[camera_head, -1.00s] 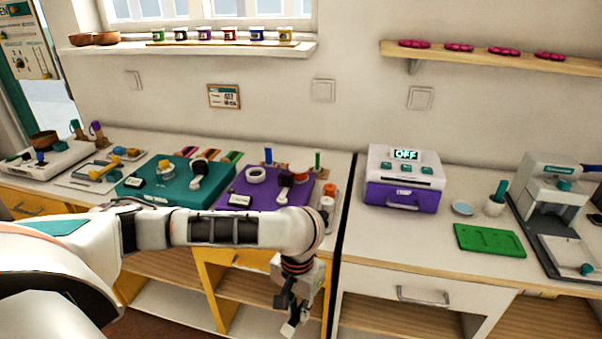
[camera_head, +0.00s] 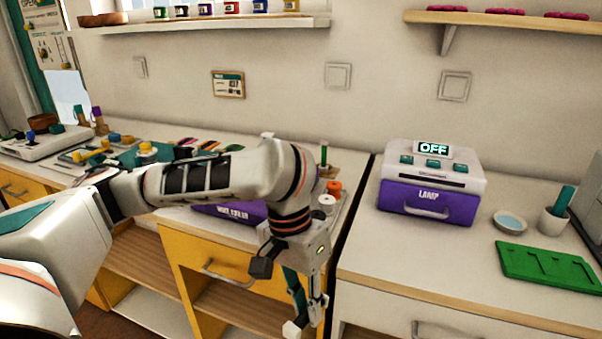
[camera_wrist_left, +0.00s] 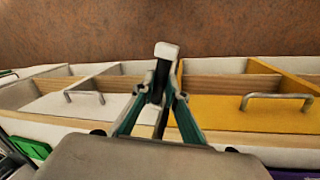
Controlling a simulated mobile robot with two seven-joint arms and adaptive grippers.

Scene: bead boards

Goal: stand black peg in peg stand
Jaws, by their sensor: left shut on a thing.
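My left gripper (camera_head: 306,318) hangs in front of the counter's front edge, fingers pointing down, over the drawers. In the left wrist view its teal fingers (camera_wrist_left: 161,92) close on a narrow dark piece, taken as the black peg (camera_wrist_left: 160,78), with a pale block at its far end. In the head view the peg is hard to tell from the fingers. A small wooden base with a green peg (camera_head: 324,155) stands at the back of the counter, partly behind my arm. I cannot tell which holder is the peg stand. My right gripper is out of view.
A purple lamp box (camera_head: 428,199) reading OFF stands right of the counter gap. A green board (camera_head: 548,265), a small dish (camera_head: 510,222) and a white cup (camera_head: 554,222) are farther right. Orange and white knobs (camera_head: 328,203) sit beside my wrist. Open counter lies before the lamp box.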

